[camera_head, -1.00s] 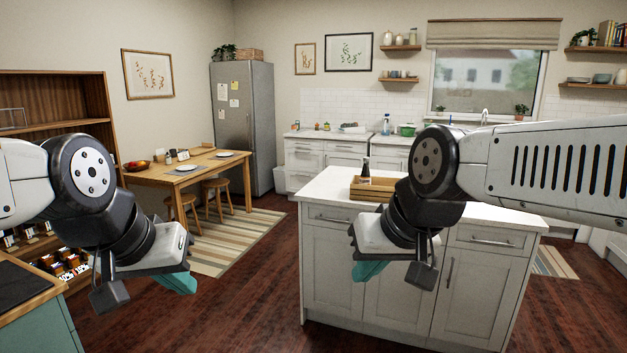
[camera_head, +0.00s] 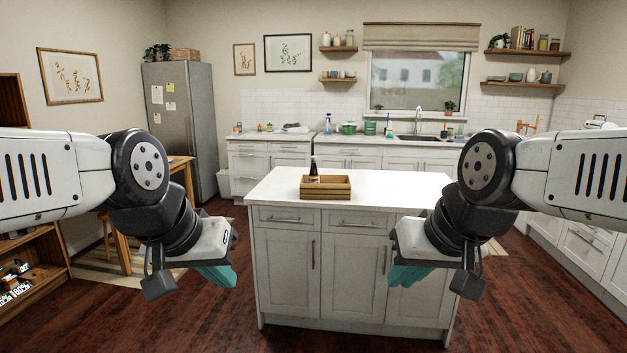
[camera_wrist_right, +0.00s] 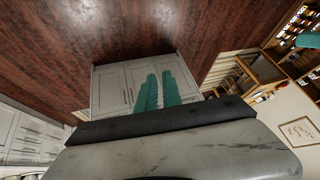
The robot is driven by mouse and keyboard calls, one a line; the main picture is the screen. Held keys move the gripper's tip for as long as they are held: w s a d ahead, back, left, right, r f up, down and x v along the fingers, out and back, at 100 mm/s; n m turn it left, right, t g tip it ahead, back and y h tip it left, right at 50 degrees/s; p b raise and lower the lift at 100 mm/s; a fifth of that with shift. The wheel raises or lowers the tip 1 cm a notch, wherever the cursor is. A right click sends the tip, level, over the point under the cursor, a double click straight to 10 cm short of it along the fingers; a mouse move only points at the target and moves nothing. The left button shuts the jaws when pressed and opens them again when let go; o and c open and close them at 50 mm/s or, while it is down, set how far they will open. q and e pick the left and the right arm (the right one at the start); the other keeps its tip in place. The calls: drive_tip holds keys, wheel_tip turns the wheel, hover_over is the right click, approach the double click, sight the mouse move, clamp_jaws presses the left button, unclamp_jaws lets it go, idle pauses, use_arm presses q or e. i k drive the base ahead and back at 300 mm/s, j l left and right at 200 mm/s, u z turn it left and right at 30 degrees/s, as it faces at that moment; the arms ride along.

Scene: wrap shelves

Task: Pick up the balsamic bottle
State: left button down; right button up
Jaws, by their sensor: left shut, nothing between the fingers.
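A dark bottle with a pale label, likely the balsamic bottle (camera_head: 314,167), stands upright in or just behind a wooden crate (camera_head: 326,188) on the white island top. Its lower part is hidden by the crate. My left gripper (camera_head: 217,275) is shut and empty, in front of the island's left side and below the top. My right gripper (camera_head: 404,276) hangs in front of the island's right half. Its teal fingers (camera_wrist_right: 159,94) lie close together in the right wrist view, with nothing seen between them. Both grippers are well apart from the bottle.
The kitchen island (camera_head: 400,183) stands ahead, its top clear on both sides of the crate. A fridge (camera_head: 183,125) and a wooden table (camera_head: 180,165) are at the left. A low shelf (camera_head: 40,290) is at the far left. Dark wooden floor lies open before the island.

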sight(314, 178)
drive_tip(key=i+j, duration=0.1)
drive_tip(key=i, duration=0.45)
drive_tip(key=i+j+z, duration=0.1)
drive_tip(key=i, duration=0.45)
drive_tip(key=i+j, duration=0.15)
drive_tip(key=i, duration=0.4)
drive_tip(key=i+j+z, duration=0.1)
drive_tip(key=i, duration=0.4)
drive_tip(key=i+j+z, duration=0.1)
drive_tip(key=i+j, duration=0.15)
drive_tip(key=i, duration=0.3)
